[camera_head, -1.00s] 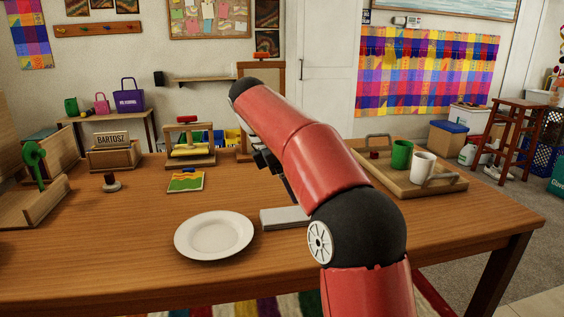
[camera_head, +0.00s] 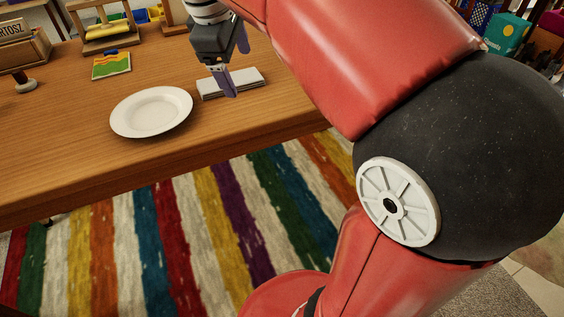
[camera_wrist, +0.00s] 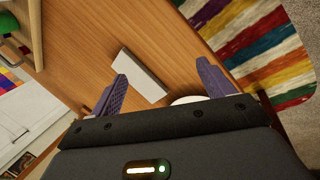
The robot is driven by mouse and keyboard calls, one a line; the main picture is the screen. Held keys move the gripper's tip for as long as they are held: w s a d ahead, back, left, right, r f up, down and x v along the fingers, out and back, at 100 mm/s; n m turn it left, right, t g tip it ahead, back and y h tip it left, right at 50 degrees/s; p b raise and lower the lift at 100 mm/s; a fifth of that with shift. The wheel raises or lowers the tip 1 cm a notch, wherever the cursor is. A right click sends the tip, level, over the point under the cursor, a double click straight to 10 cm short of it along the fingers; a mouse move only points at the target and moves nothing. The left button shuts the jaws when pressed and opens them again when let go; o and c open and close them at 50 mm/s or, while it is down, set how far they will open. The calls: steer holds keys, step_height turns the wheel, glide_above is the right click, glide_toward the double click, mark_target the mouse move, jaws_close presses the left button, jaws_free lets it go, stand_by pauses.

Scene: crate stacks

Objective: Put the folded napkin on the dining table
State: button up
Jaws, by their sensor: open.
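The folded napkin (camera_head: 245,80) is a flat, pale rectangle lying on the wooden dining table (camera_head: 60,150), just right of the white plate. It also shows in the wrist view (camera_wrist: 140,75), ahead of and between the two fingers. My gripper (camera_head: 236,62) is open, with its purple fingers apart and nothing between them. The gripper also shows in the wrist view (camera_wrist: 162,72). I cannot tell the exact height of the fingertips above the napkin.
A colourful small picture (camera_head: 111,65) lies further back. A wooden tray (camera_wrist: 36,45) stands at the wrist view's upper left. A striped rug (camera_head: 160,235) lies below the table.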

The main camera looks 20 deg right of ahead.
steer(key=s+d+f+m+t+y, duration=0.1)
steer(key=s+f+m+t+y, duration=0.2)
steer(key=s+f+m, duration=0.8)
steer(key=s+f, duration=0.4)
steer(key=s, duration=0.1)
steer(key=shift+s+d, duration=0.25)
steer(key=shift+s, duration=0.1)
steer(key=shift+r, duration=0.1)
